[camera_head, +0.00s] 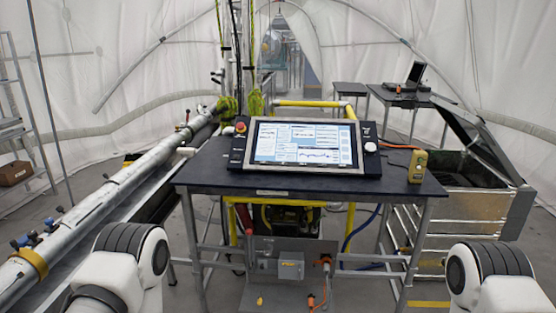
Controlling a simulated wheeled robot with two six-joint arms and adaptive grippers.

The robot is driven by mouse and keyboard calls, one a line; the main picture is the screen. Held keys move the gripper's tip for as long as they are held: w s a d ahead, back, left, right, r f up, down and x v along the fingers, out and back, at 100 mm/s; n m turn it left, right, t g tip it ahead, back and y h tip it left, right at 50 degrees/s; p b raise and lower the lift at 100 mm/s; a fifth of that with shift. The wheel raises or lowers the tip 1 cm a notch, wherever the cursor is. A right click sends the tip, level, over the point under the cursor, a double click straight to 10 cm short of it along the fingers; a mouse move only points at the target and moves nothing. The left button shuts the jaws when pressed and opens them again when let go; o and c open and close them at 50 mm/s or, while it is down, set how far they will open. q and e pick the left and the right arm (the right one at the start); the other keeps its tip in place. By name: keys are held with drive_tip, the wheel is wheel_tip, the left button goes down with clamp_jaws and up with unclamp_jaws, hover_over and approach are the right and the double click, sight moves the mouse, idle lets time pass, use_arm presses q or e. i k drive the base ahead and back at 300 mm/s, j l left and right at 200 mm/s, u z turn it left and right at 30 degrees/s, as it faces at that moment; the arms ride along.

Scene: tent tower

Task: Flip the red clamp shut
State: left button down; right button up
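I cannot pick out the red clamp for sure. A narrow red piece (243,217) shows below the front left of the dark table, above a grey cylinder; at this size I cannot tell whether it is a clamp, open or shut. A tiny red spot also shows on the far part of the long pipe (115,187) at the left, too small to make out. My arms show only as white and black links in the lower left and lower right corners. Neither gripper is in view.
The dark table (215,174) stands in front, bearing a touchscreen console (305,143), a red button (241,127) and a yellow handheld device (418,166). A grey box (291,265) sits below. An open metal crate (478,206) stands at the right.

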sight(188, 111)
drive_tip(key=i+u, duration=0.25)
drive_tip(key=i, duration=0.2)
drive_tip(key=i+l+u, duration=0.25)
drive_tip(key=i, duration=0.15)
drive_tip(key=i+l+u, duration=0.25)
drive_tip(key=i, duration=0.2)
drive_tip(key=i+l+u, duration=0.25)
drive_tip(key=i, duration=0.15)
drive_tip(key=j+z, duration=0.1)
drive_tip(key=z, duration=1.35)
drive_tip(key=j, duration=0.65)
drive_tip(key=k+j, duration=0.1)
drive_tip(key=j, duration=0.55)
